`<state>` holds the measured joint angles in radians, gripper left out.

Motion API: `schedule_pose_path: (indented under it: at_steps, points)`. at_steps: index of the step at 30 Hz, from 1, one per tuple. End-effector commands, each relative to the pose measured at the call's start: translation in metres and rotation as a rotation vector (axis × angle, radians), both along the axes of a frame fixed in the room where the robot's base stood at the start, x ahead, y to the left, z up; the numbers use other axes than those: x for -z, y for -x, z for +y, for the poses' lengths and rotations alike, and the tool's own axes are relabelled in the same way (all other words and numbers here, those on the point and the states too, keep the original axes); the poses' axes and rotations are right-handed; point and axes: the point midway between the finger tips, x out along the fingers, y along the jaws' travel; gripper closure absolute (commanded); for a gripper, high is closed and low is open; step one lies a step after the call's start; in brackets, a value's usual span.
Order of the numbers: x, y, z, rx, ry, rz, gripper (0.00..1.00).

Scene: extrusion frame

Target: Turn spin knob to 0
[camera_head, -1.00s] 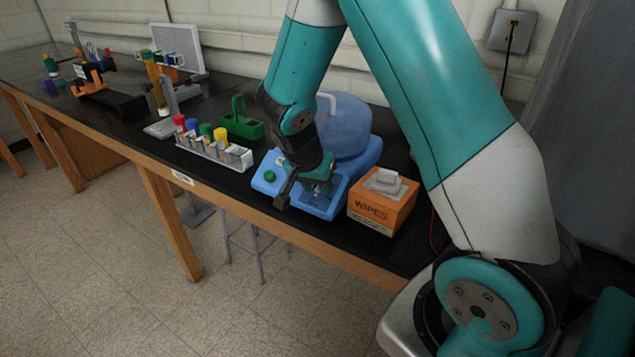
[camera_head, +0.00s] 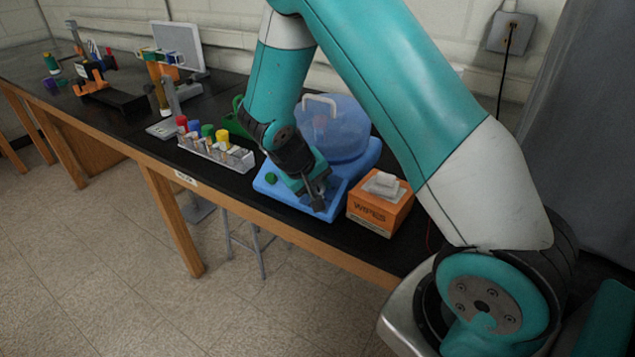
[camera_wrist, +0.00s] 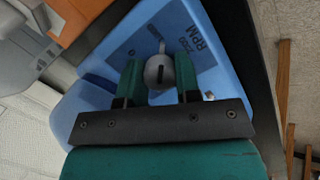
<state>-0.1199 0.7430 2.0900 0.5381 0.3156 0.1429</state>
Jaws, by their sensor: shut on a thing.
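The panel's printed text reads RPM (camera_wrist: 198,37) with numbers beside the knob. In the head view the centrifuge (camera_head: 345,152) stands on the black bench with a rounded translucent blue lid. My gripper (camera_head: 318,195) is at its front panel there and hides the knob. A green button (camera_head: 270,178) is left of it.
An orange wipes box (camera_head: 375,212) stands close on the right of the centrifuge. A clear rack of tubes with coloured caps (camera_head: 215,152) is on its left, with a green holder behind. A grey wall outlet (camera_head: 511,33) is at upper right.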

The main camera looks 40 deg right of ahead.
Motion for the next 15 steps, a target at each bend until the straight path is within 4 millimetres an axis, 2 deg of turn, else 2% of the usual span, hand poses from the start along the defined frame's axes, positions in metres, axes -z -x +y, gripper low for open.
schedule_pose_path:
  at_steps: [15]
  points:
    - [-0.0022,-0.0011,0.0011,-0.414,0.093,0.247,0.93]
